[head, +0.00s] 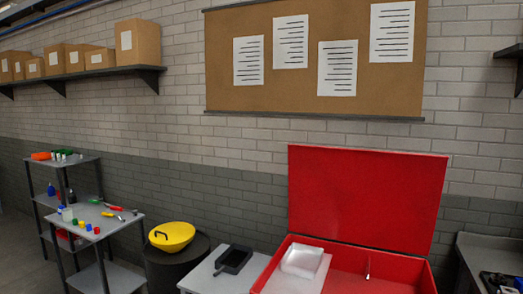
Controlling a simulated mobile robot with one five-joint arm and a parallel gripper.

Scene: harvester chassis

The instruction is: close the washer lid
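The red washer (345,258) stands at the lower right in the head view, with its lower part cut off by the picture's bottom edge. Its red lid (365,200) is open, standing nearly upright and leaning slightly back at the rear edge of the tub. A pale, translucent block-like object (302,260) and a white panel lie in the tub's left half. A thin silvery upright piece (368,267) shows in its right half. My gripper is not in view.
A grey table (205,277) with a black tray (233,260) stands left of the washer. Farther left are a dark drum with a yellow bowl (172,236) and a small tool table (100,221). A grey counter (490,252) stands at right.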

